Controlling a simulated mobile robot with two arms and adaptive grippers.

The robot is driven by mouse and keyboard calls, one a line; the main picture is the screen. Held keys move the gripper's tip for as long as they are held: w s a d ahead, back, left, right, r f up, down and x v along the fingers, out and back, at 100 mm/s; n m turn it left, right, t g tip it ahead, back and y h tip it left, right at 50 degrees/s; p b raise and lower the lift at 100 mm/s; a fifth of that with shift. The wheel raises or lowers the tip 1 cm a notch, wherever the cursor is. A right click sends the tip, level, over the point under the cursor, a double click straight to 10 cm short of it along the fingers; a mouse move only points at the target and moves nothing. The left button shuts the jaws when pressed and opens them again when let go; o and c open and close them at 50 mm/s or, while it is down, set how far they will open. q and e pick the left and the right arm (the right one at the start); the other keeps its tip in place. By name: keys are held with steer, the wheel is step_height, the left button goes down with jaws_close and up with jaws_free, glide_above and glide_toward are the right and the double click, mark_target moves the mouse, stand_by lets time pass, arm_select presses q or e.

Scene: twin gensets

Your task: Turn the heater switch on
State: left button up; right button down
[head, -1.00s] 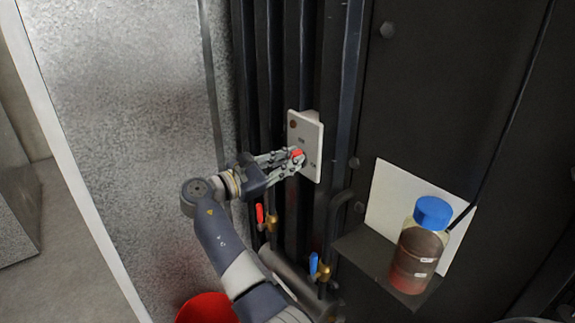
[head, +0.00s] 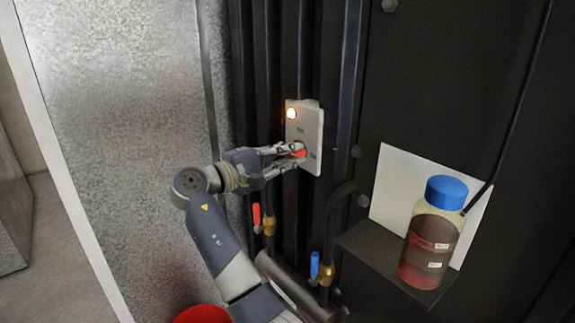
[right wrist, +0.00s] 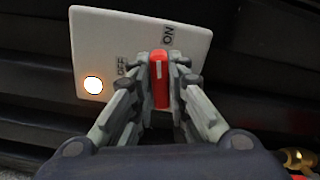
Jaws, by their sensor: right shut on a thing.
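The heater switch is a red knob (right wrist: 160,85) with a white line on a white plate (head: 309,128). The plate also shows in the right wrist view (right wrist: 100,40), with the words OFF and ON. The round lamp (head: 291,114) on the plate glows; it is bright in the right wrist view (right wrist: 93,85) too. My right gripper (head: 297,154) is shut on the red knob, one finger on each side of it. The fingers hide part of the knob. In the right wrist view the knob's white line lies between the OFF and ON marks. My left gripper is not in view.
Below the plate are a red-handled valve (head: 257,216) and a blue-handled valve (head: 315,266) on pipes. A bottle with a blue cap (head: 432,235) stands on a dark shelf (head: 365,245) at right. A red round thing (head: 202,315) shows at the bottom edge.

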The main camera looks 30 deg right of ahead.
steer(key=shift+m+b, duration=1.2)
steer(key=shift+m, duration=0.2)
steer(key=c, duration=1.8)
jaws_free()
steer(key=shift+o, duration=1.2)
steer(key=shift+d, duration=0.15)
steer(key=shift+f, duration=0.1)
steer(key=shift+a, duration=0.2)
steer(key=a, duration=1.1)
steer(key=shift+s+a, duration=0.3)
steer(key=shift+s, duration=0.15)
